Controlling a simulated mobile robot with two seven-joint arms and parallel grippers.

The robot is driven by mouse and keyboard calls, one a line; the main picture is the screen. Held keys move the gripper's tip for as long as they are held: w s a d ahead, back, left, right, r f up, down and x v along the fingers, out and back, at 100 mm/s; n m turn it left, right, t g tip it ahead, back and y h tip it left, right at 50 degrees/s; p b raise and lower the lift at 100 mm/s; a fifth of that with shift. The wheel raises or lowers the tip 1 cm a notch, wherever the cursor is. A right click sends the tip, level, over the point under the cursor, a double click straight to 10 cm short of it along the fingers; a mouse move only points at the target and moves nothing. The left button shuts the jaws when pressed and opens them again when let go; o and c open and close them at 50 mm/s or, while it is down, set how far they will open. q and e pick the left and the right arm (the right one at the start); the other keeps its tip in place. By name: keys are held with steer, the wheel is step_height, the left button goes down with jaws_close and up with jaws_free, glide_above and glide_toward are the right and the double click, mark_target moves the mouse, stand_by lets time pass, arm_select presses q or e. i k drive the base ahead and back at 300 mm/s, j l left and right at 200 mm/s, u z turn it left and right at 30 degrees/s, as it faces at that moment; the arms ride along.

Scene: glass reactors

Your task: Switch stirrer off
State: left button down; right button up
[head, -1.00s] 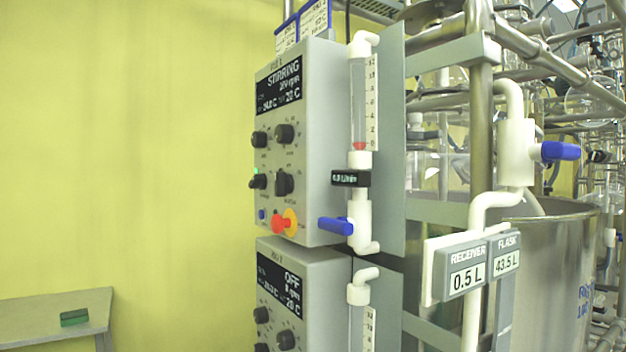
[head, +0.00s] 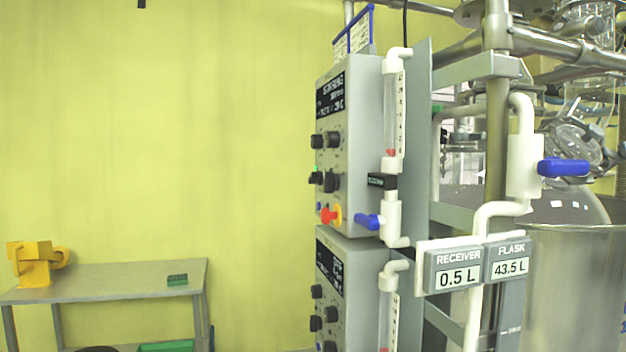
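The upper grey control box (head: 362,150) stands right of centre in the head view, seen at a steep angle. Its dark display (head: 330,97) is too blurred to read now; a second ago it read STIRRING. Several black knobs (head: 331,181) sit on its front, with a small green light (head: 316,168) beside them. A red button on a yellow base (head: 329,214) is near its bottom edge. A second, similar box (head: 352,275) is directly below; its display read OFF a second ago. Neither of my grippers is in view.
A flow tube with a blue valve handle (head: 367,221) is on the box's side. Another blue handle (head: 563,167) juts from white piping near a steel vessel (head: 575,270). A grey table (head: 110,278) with a yellow object (head: 33,264) stands at left. The wall between is clear.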

mark_target(316, 177)
steer(key=i+j, duration=0.5)
steer(key=i+j+z, duration=0.15)
steer(key=i+j, duration=0.35)
steer(key=j, duration=0.1)
